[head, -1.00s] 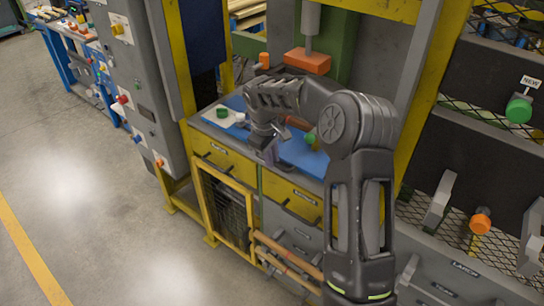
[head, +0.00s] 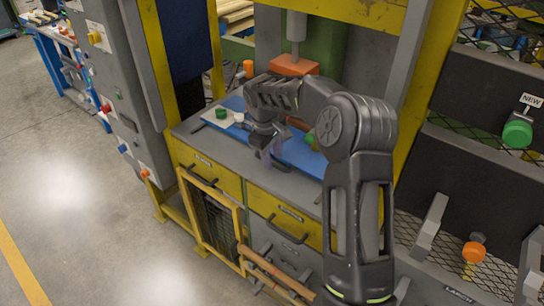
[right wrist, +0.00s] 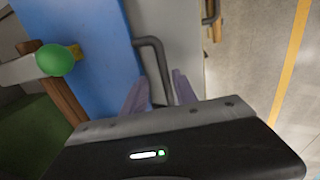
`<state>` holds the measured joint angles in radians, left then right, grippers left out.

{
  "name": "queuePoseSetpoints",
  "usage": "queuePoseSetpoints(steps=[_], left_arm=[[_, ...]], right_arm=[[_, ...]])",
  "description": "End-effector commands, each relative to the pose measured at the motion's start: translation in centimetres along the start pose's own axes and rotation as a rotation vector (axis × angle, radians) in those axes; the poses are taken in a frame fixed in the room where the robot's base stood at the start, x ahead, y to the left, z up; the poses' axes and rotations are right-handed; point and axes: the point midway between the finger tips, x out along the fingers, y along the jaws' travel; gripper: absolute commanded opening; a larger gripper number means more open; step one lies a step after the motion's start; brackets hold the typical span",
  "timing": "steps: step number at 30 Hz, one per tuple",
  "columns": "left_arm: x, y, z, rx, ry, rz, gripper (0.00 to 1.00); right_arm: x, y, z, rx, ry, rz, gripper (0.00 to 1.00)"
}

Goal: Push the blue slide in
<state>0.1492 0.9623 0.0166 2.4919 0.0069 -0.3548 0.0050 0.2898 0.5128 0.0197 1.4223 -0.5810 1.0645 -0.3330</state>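The blue slide (head: 298,153) is a flat blue plate on the grey bench under the press. It also fills the upper middle of the right wrist view (right wrist: 95,30). A grey bent bar handle (right wrist: 152,52) shows at its edge. My right gripper (head: 266,158) hangs over the slide's front edge in the head view. In the right wrist view its two purple-grey fingers (right wrist: 159,92) are apart, and the lower part of the bar shows between them. I cannot tell whether they touch it. My left gripper is not in view.
A green cup (head: 221,113) sits on a pale piece at the slide's left. A green knob (right wrist: 55,60) lies by a brown bar. An orange press block (head: 294,66) hangs above. Yellow drawers (head: 288,212) are below. The floor at left is clear.

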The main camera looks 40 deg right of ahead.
Motion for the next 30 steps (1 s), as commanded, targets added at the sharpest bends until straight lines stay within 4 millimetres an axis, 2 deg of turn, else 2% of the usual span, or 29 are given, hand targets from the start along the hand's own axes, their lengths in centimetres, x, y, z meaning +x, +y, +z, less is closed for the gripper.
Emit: queuePoseSetpoints(steps=[8, 21, 25, 30], left_arm=[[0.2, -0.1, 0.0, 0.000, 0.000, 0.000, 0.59], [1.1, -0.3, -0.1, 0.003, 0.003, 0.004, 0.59], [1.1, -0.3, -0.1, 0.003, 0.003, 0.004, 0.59], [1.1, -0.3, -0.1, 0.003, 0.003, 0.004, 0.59]], right_arm=[[-0.5, -0.2, -0.1, -0.001, -0.001, -0.002, 0.34], [-6.9, 0.0, -0.1, 0.000, 0.001, 0.000, 0.34], [-7.7, 0.0, 0.0, 0.000, 0.000, -0.001, 0.34], [-7.8, 0.0, 0.0, 0.000, -0.001, -0.001, 0.34]])
